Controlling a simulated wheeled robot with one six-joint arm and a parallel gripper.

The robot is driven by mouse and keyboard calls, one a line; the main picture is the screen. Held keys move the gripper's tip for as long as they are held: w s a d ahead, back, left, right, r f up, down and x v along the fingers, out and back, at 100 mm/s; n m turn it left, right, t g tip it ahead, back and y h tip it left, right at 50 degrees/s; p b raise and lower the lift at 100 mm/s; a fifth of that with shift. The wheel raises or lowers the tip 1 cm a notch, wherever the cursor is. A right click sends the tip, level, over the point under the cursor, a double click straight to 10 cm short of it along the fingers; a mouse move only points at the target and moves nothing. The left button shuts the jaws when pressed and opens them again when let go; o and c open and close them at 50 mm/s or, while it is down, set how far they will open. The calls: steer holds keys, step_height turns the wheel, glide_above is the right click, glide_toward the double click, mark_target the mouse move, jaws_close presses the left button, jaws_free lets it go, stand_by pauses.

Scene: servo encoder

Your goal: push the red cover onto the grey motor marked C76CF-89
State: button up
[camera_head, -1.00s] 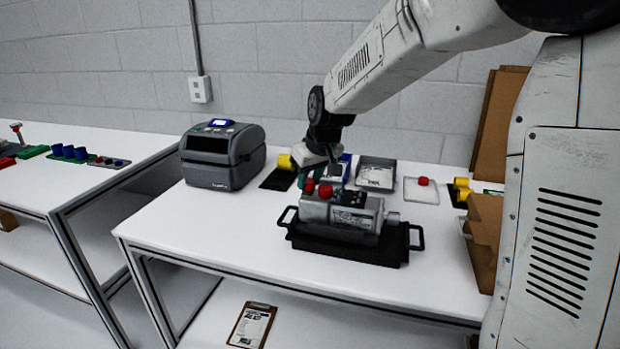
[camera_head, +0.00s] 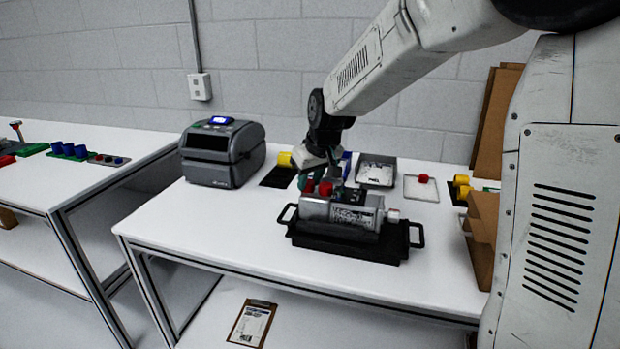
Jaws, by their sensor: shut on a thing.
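The grey motor (camera_head: 345,213) lies on its side in a black tray (camera_head: 340,247) with handles, on the white table. It bears a label too small to read. A red cover (camera_head: 325,189) shows at the top of the motor's left part, just below my gripper (camera_head: 318,180). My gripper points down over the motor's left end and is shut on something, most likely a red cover. Its fingertips are partly hidden, and I cannot tell how far the cover sits on the motor. Another red piece (camera_head: 423,178) lies in a clear shallow tray to the right.
A label printer (camera_head: 222,155) stands at the left. A grey bin (camera_head: 376,172) and yellow parts (camera_head: 284,159) are behind the motor. Cardboard boxes (camera_head: 482,225) stand at the right edge. The table's front left is clear.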

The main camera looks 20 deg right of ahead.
steer(key=o, duration=1)
steer(key=shift+f, duration=0.1)
steer(key=a+v, duration=0.1)
steer(key=v, duration=0.7)
steer(key=s+d+f+m+g, duration=0.1)
steer(key=s, duration=1.6)
steer(key=s+d+f+m+g+h, duration=0.1)
steer(key=s+d+g, duration=0.1)
steer(key=s, duration=1.5)
steer(key=shift+s+m, duration=0.15)
steer(key=shift+m, duration=0.25)
